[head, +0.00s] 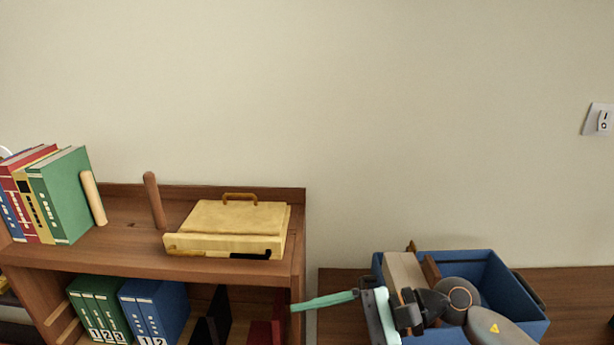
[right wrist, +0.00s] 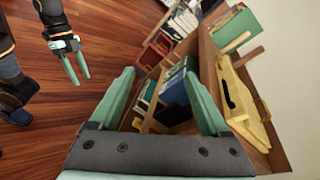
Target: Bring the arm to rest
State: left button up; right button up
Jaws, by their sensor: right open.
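My right gripper (right wrist: 163,75) is open in the right wrist view, its two teal fingers spread wide with nothing between them. Beyond them is the bookshelf (right wrist: 210,70). In the head view the right arm (head: 459,299) comes in from the lower right, in front of a blue bin (head: 500,285); one teal finger points left toward the shelf's right side. My left gripper (right wrist: 77,66) shows only in the right wrist view, at upper left over the wood floor. Its teal fingers stand a little apart and look empty.
The bookshelf's top (head: 125,222) bears several upright books (head: 62,195) and a yellow box (head: 235,218) with a handle. Green binders (head: 98,308) and blue binders (head: 155,310) stand below. Floor (right wrist: 60,130) at left is mostly clear.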

jog(key=w+d+f+n+t+h, duration=0.3)
jog(key=n+t, duration=0.5)
jog(key=n, duration=1)
jog(key=d+f+n+t, duration=0.45)
jog(key=n+t, duration=0.45)
jog(key=n, duration=0.8)
jog(key=s+d+f+m+g+h, duration=0.2)
jog(key=s+f+m+h, duration=0.1)
jog(key=s+f+m, duration=0.2)
jog(key=s+d+f+m+g+h, duration=0.3)
jog(key=s+f+m, duration=0.3)
jog(key=f+m, duration=0.3)
jog(key=s+d+f+m+g+h, duration=0.2)
jog(key=s+f+m, duration=0.4)
jog(key=f, duration=0.5)
jog(key=shift+d+m+g+h, duration=0.4)
jog(key=shift+m+h, duration=0.4)
jog(key=shift+m, duration=0.1)
